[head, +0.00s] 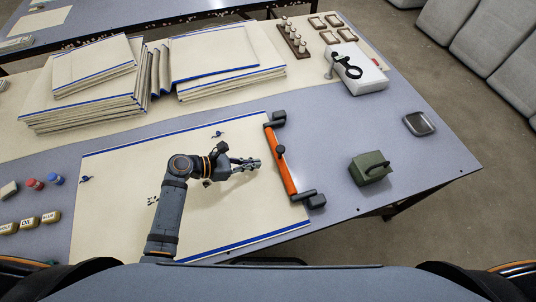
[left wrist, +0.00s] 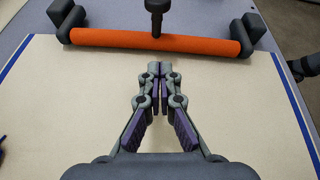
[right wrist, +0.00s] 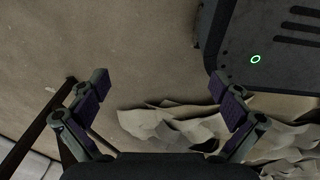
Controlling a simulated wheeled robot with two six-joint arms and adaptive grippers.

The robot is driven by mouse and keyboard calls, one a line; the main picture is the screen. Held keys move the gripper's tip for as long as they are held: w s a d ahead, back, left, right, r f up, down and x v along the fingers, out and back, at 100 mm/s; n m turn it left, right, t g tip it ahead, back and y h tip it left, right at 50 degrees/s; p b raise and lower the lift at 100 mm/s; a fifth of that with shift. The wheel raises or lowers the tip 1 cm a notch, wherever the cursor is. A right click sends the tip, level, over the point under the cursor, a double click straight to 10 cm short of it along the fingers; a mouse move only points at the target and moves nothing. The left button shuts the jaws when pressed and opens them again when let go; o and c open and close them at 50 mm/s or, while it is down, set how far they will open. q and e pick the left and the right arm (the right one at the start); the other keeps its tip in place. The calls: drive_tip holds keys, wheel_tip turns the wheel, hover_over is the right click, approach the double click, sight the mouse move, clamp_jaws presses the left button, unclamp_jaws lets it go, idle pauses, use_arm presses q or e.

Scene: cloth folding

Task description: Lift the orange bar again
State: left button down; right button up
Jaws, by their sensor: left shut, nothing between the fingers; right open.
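The orange bar (head: 284,160) has dark end pieces and a dark knob at its middle. It lies along the right edge of the cream cloth (head: 120,200), which has blue edge stripes. My left gripper (head: 255,164) is shut and empty, to the left of the bar over the cloth. In the left wrist view the gripper (left wrist: 160,70) points at the middle of the bar (left wrist: 190,41), with a gap between them. My right gripper (right wrist: 165,85) is open and empty, with floor and pale scraps beneath it; it does not show in the head view.
Stacks of folded cloth (head: 215,55) stand at the back left. A green weight (head: 371,168) and a dark dish (head: 419,124) lie right of the bar. A white box (head: 356,72) stands behind. Small labelled blocks (head: 28,222) sit at the left. The table is clear around the weight.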

sight(279, 155)
use_arm(q)
drive_tip(key=x, duration=0.3)
drive_tip(key=shift+w+d, duration=0.15)
drive_tip(key=shift+d, duration=0.15)
drive_tip(key=shift+w+d+r+p, duration=0.15)
drive_tip(key=shift+d+r+p, duration=0.15)
drive_tip(key=shift+r, duration=0.3)
drive_tip(key=shift+w+d+r+p, duration=0.15)
drive_tip(key=shift+d+r, duration=0.15)
drive_tip(key=shift+r, duration=0.3)
drive_tip(key=shift+w+d+r, duration=0.15)
drive_tip(key=shift+d+r, duration=0.15)
use_arm(e)
drive_tip(key=shift+s+a+r, duration=0.15)
drive_tip(key=shift+s+r, duration=0.3)
drive_tip(key=shift+s, duration=0.4)
drive_tip(key=shift+w, duration=0.1)
